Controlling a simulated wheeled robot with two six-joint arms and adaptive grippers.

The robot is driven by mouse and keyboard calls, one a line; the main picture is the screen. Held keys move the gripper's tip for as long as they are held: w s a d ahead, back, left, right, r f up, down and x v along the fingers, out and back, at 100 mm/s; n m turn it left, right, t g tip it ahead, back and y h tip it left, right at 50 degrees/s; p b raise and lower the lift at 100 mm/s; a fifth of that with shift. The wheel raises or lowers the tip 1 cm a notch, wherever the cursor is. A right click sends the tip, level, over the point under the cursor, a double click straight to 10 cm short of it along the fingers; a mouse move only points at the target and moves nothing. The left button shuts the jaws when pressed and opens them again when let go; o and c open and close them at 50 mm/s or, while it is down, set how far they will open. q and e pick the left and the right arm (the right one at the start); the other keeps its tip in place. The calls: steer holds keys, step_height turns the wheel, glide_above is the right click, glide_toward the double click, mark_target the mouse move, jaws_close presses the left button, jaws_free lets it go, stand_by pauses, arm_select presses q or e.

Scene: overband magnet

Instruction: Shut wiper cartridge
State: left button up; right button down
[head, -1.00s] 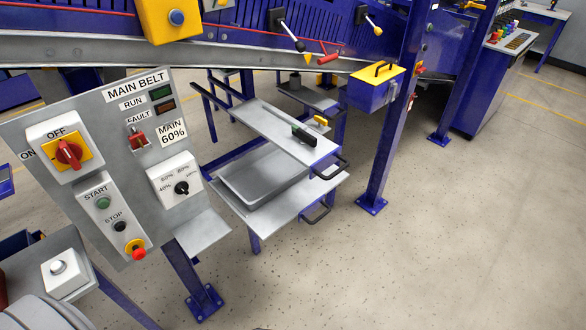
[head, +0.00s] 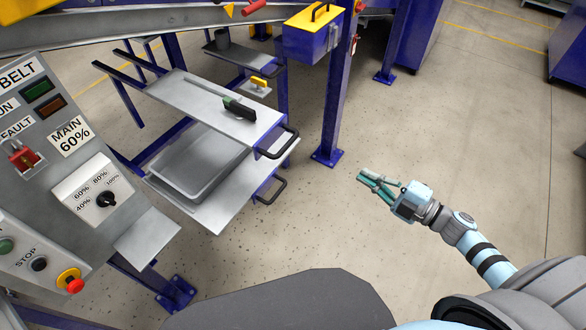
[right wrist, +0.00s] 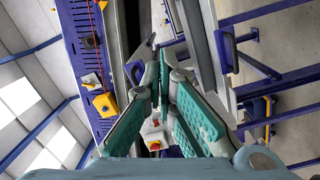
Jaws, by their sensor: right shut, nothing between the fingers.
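Two grey sliding plates with black handles stick out under the conveyor in the head view. The upper plate (head: 195,97) carries a grey strip with a black block (head: 239,110). The lower plate (head: 228,205) bears a grey tray (head: 185,187). No label marks which one is the wiper cartridge. The upper handle (head: 279,144) and lower handle (head: 270,191) face the front right. My right gripper (head: 364,178) is shut and empty, to the right of both handles and apart from them. Its teal fingers (right wrist: 158,77) also show in the right wrist view. My left gripper is out of view.
A control panel (head: 75,180) with switches stands at the left. A blue post (head: 338,90) rises behind the handles, beside a blue and yellow box (head: 312,40). A small yellow-handled part (head: 258,84) sits behind the upper plate.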

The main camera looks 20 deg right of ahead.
steer(key=s+a+r+n+g+y, duration=0.65)
steer(key=a+r+n+g, duration=0.2)
steer(key=n, duration=0.25)
arm_select(q)
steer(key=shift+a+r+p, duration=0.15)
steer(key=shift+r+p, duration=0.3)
steer(key=shift+p, duration=0.35)
arm_select(e)
steer(key=w+a, duration=0.8)
steer(key=a, duration=0.2)
steer(key=shift+w+t, duration=0.25)
steer(key=shift+t, duration=0.2)
steer(key=shift+a+r, duration=0.1)
steer(key=shift+a, duration=0.05)
